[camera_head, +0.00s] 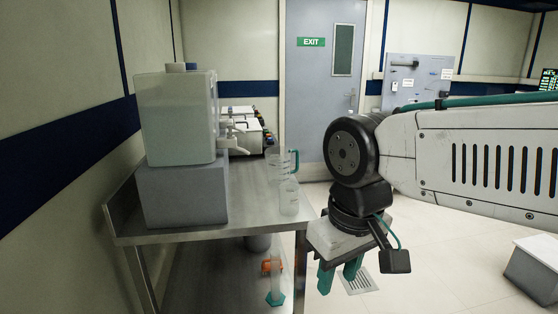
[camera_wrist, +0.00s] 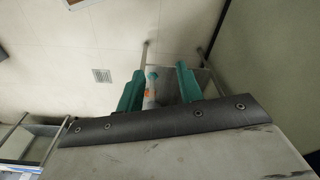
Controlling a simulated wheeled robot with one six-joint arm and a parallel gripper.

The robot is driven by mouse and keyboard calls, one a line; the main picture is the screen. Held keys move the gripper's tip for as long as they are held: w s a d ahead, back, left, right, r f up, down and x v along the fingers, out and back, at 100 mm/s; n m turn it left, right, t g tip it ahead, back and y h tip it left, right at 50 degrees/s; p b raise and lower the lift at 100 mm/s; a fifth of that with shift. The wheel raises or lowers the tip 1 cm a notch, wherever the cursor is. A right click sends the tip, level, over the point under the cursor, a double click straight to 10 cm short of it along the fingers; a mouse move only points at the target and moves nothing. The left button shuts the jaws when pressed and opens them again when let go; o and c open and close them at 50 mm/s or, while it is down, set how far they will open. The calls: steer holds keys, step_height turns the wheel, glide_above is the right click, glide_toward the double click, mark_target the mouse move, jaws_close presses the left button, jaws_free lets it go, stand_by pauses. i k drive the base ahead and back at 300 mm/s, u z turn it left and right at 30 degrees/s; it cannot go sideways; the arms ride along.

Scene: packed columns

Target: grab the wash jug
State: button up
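A clear jug with a teal handle (camera_head: 280,164), which looks like the wash jug, stands upright on the steel bench (camera_head: 255,208) near its right edge. A clear beaker (camera_head: 289,198) stands in front of it and partly hides its lower part. My gripper (camera_head: 339,276) hangs pointing down to the right of the bench, lower than its top and apart from the jug. Its two teal fingers are spread with nothing between them. The wrist view also shows the open fingers (camera_wrist: 158,88); I cannot make out the jug there.
A large white tank with a tap (camera_head: 178,120) stands on a grey block (camera_head: 182,195) at the bench's left. Instruments (camera_head: 243,130) sit behind. A clear cylinder with a teal base (camera_head: 275,285) and an orange item (camera_head: 267,267) are under the bench. Floor to the right is mostly clear.

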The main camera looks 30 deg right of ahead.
mark_target(278, 159)
steer(key=z, duration=0.35)
steer(key=i, duration=1.3)
steer(key=z, duration=0.3)
